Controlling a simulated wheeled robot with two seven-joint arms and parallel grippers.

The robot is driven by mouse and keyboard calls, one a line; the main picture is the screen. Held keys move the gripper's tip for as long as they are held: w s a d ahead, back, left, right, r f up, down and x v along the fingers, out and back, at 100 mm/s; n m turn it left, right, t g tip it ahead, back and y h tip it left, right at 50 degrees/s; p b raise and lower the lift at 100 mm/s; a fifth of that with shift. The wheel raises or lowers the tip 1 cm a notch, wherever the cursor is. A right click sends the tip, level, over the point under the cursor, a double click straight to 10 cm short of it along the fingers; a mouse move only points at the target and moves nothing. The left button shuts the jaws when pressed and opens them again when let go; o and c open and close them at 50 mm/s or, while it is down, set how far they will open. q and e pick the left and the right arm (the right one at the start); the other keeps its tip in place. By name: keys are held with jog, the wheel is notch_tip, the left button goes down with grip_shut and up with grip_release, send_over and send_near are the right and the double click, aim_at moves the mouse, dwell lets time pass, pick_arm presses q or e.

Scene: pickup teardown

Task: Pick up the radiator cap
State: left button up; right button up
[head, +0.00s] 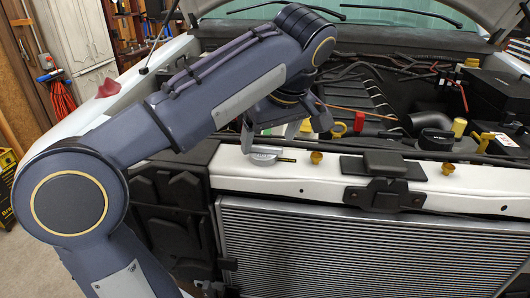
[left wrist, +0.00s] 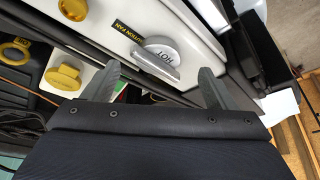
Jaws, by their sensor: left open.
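The radiator cap (head: 262,158) is a silver-grey round cap on the white panel above the radiator, partly hidden by my arm in the head view. In the left wrist view the radiator cap (left wrist: 160,56) shows a raised grip bar and the word HOT. My left gripper (head: 265,136) is above the cap in the head view. In the left wrist view the left gripper (left wrist: 159,68) is open, with one finger on each side of the cap and nothing held. I cannot tell whether either finger touches the cap. My right gripper is not in view.
A yellow cap (head: 316,158) sits to the right on the white panel (head: 235,180), and another yellow cap (head: 448,168) stands farther right. A black latch (head: 385,180) lies between them. The finned radiator (head: 350,245) is below. The raised hood (head: 440,15) overhangs the engine bay.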

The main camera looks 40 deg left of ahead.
aim_at(264, 147)
pick_arm(q)
jog(key=x, duration=0.4)
jog(key=shift+w+a, duration=0.25)
jog(key=shift+a, duration=0.1)
jog(key=c, duration=1.1)
jog(key=shift+o, duration=0.2)
jog(key=shift+r, duration=0.15)
